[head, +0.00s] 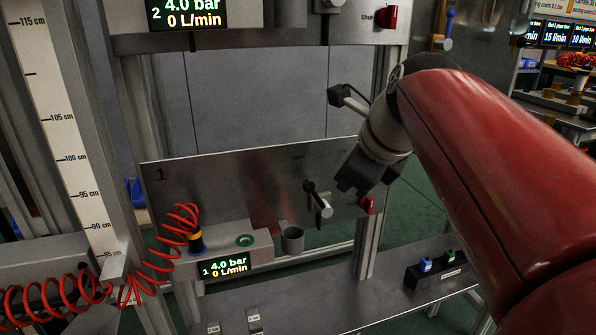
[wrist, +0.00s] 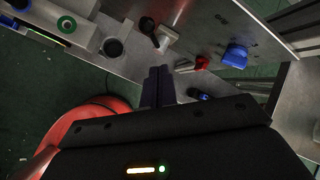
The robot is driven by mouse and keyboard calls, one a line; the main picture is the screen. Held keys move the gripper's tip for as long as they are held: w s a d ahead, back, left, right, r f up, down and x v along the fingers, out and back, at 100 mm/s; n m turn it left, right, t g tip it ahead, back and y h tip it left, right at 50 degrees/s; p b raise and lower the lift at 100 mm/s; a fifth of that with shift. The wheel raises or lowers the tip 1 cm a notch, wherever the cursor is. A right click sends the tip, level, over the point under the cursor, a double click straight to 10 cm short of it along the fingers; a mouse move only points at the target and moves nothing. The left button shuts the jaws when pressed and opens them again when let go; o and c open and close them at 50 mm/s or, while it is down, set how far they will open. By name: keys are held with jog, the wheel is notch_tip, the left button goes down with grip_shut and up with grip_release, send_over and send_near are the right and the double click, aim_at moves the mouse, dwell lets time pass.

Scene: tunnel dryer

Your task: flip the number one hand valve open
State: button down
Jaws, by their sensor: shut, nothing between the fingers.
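The number one panel (head: 230,180) is a tilted metal plate marked "1". Its hand valve (head: 320,203) has a dark lever with a black end at upper left and a pale metal part at lower right. The valve also shows in the wrist view (wrist: 162,38), just beyond the fingertips. My gripper (head: 350,187) is shut and empty, just right of the valve in the head view; its dark fingers (wrist: 157,72) lie together in the wrist view. A gap shows between fingers and valve in both views.
A red part (head: 367,204) sits at the panel's right edge, close to my gripper. A display (head: 224,266) reads 4.0 bar and 0 L/min. A red coiled hose (head: 150,270) hangs at left. A grey cup (head: 292,239) is below the valve. A shelf (head: 320,298) runs underneath.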

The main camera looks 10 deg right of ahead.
jog(key=a+v, duration=0.1)
jog(key=v, duration=0.7)
jog(key=shift+d+r, duration=0.2)
jog(key=shift+r, duration=0.3)
jog(key=shift+s+f, duration=0.1)
jog(key=s+f+n+h, duration=0.1)
jog(key=s+f+n, duration=0.3)
jog(key=f+n, duration=0.8)
jog(key=s+a+f+n+g, duration=0.1)
jog(key=s+f+n, duration=0.3)
jog(key=f+n, duration=0.9)
jog(key=shift+s+f+n+g+h, duration=0.2)
jog(key=shift+s+n+g+h, duration=0.1)
jog(key=shift+n+h, duration=0.1)
jog(key=shift+a, duration=0.15)
